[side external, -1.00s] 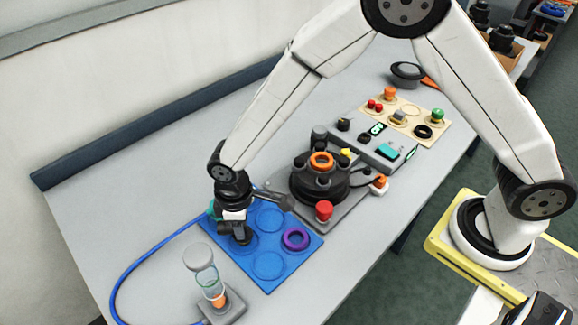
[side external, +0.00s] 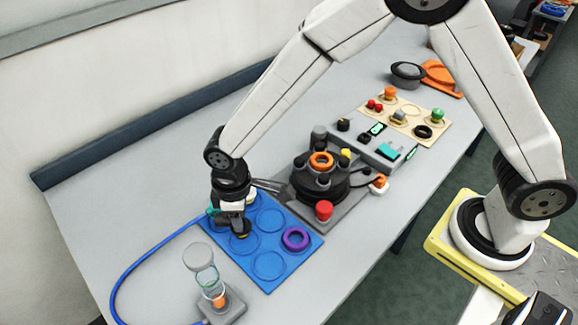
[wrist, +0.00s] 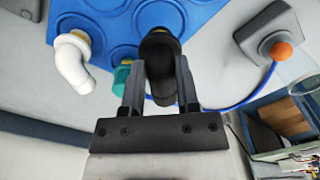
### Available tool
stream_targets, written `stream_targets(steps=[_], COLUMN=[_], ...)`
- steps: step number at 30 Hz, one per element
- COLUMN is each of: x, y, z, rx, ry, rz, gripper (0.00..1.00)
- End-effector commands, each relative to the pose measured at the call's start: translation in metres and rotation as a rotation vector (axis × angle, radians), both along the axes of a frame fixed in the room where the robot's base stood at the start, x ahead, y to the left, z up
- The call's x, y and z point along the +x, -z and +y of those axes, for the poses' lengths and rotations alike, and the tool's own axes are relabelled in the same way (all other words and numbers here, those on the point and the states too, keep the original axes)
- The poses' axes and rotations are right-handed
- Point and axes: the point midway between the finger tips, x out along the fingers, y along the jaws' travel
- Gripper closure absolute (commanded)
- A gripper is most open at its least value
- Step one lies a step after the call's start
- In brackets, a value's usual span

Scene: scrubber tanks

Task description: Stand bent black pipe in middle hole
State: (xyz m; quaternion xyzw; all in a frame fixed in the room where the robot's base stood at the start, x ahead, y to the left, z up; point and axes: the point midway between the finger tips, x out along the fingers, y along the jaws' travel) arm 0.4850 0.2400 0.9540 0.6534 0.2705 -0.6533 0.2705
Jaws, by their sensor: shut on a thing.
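My gripper (wrist: 160,88) is shut on the bent black pipe (wrist: 160,60), which sits between its fingers in the wrist view. In the side view the gripper (side external: 238,218) is over the back left of the blue plate (side external: 255,286). The pipe's lower end is by a round recess there; I cannot tell if it touches the plate. A black round unit (side external: 335,188) stands to the right, with an orange ring (side external: 321,160) at the middle of its top. The hole inside the ring is hard to make out.
A white bent pipe (wrist: 75,62) and a teal piece (wrist: 122,75) are close to my gripper. A purple ring (side external: 295,239) lies on the plate. A glass cylinder stand (side external: 218,301) is in front, by a blue hose (side external: 125,277). A red knob (side external: 323,210) rises beside the unit.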

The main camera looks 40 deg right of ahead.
Motion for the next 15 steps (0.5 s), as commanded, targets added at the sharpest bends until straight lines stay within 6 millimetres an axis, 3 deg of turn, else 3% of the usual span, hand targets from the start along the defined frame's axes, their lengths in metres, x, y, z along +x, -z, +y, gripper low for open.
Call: stream_targets(steps=[15], x=[0.000], y=[-0.021], z=[0.000], rx=[0.000], ry=[0.000], rz=[0.000], gripper=[1.00])
